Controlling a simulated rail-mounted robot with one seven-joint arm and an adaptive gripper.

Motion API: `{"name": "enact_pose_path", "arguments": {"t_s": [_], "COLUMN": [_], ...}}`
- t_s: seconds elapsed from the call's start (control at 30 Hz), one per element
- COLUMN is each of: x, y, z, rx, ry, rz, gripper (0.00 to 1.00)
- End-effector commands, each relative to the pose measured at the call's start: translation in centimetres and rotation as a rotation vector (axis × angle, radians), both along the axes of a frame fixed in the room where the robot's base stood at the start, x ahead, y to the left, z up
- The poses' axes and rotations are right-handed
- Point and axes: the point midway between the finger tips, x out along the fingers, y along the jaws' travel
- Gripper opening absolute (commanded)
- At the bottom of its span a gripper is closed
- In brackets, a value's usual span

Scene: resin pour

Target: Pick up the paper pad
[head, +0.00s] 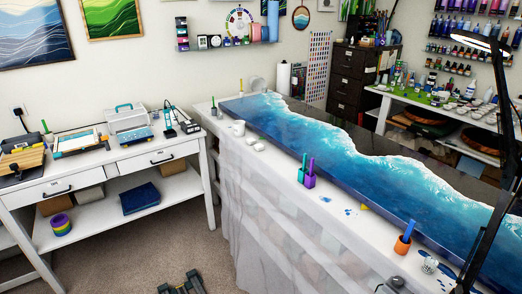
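A flat item with a pale top sheet and blue edges (77,141) lies on the white desk (110,157) at left; it may be the paper pad, but I cannot tell for sure. A thin blue flat item (136,136) lies to its right, in front of a clear case. My gripper (182,284) shows at the bottom edge, partly cut off, low in front of the floor and well away from the desk top. Its two dark fingers look apart, with nothing seen between them.
A clear case with a blue handle (126,117) and a wooden block item (22,160) crowd the desk. A long table with a blue resin panel (320,150), cups and draped plastic stands at right. Carpet (150,245) is free between them.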

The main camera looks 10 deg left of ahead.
Motion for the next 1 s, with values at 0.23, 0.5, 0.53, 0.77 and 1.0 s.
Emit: {"name": "enact_pose_path", "arguments": {"t_s": [0.23,0.5,0.53,0.77,1.0], "x": [0.00,0.00,0.00,0.00,0.00], "y": [0.00,0.00,0.00,0.00,0.00], "z": [0.00,0.00,0.00,0.00,0.00], "rx": [0.000,0.000,0.000,0.000,0.000], "ry": [0.000,0.000,0.000,0.000,0.000], "rz": [0.000,0.000,0.000,0.000,0.000], "gripper": [0.00,0.23,0.28,0.67,0.77]}}
